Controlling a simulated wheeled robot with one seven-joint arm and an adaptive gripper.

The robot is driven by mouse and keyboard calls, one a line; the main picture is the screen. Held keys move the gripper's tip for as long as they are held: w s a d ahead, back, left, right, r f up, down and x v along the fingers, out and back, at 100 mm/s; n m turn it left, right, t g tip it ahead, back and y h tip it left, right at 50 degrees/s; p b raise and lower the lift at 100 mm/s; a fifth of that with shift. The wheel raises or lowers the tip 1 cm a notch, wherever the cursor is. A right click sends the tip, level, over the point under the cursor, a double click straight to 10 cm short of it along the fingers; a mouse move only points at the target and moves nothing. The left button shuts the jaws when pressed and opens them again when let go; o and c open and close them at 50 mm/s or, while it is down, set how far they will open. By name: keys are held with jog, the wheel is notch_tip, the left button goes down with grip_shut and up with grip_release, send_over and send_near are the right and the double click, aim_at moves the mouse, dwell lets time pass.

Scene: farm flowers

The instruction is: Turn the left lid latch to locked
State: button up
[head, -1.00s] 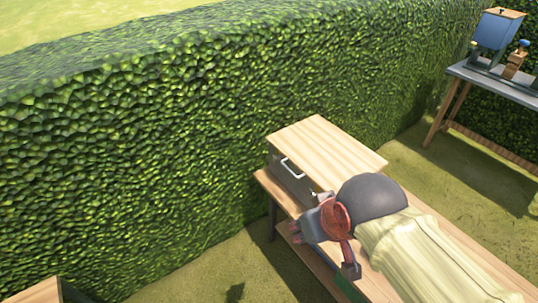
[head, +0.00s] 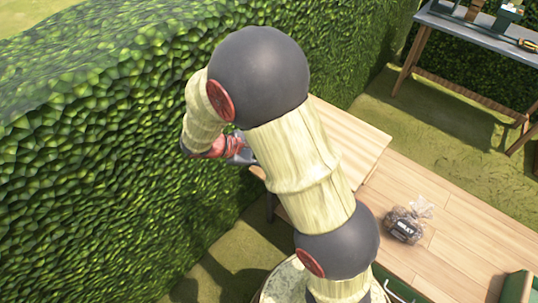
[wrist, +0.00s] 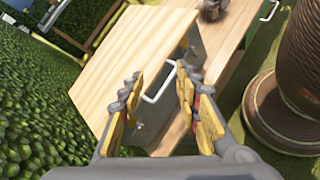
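A box with a pale wooden lid (head: 350,140) stands at the far end of a bench; the lid also shows in the wrist view (wrist: 125,55). In the wrist view its grey front (wrist: 155,125) carries a white bar handle (wrist: 159,86). A small dark detail shows low on that front, but I cannot tell whether it is the left latch or how it is turned. My gripper (wrist: 158,78) is open and empty, its fingers apart in front of the box's handle side. In the head view my arm hides most of the gripper and the box front.
A tall hedge (head: 90,150) runs close along the left. The wooden bench (head: 460,245) holds a clear bag (head: 405,224) of dark contents. A grey-topped table (head: 470,35) with tools stands at the back right. Grass lies between.

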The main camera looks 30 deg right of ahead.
jog(key=w+a+f+n+t+h+p, duration=0.1)
jog(key=w+f+n+t+h, duration=0.1)
jog(key=w+f+n+t, duration=0.3)
jog(key=w+a+f+n+t+h+p, duration=0.1)
jog(key=w+f+n+h, duration=0.15)
jog(key=f, duration=0.55)
jog(key=w+a+f+n+t+h+p, duration=0.1)
jog(key=w+f+n+t, duration=0.2)
jog(key=f+n, duration=0.25)
jog(key=b+x, duration=0.1)
jog(key=x, duration=0.6)
jog(key=shift+d+b, duration=0.3)
jog(key=shift+d, duration=0.05)
jog(key=shift+s+f, duration=0.15)
jog(key=shift+c, duration=0.8)
grip_shut()
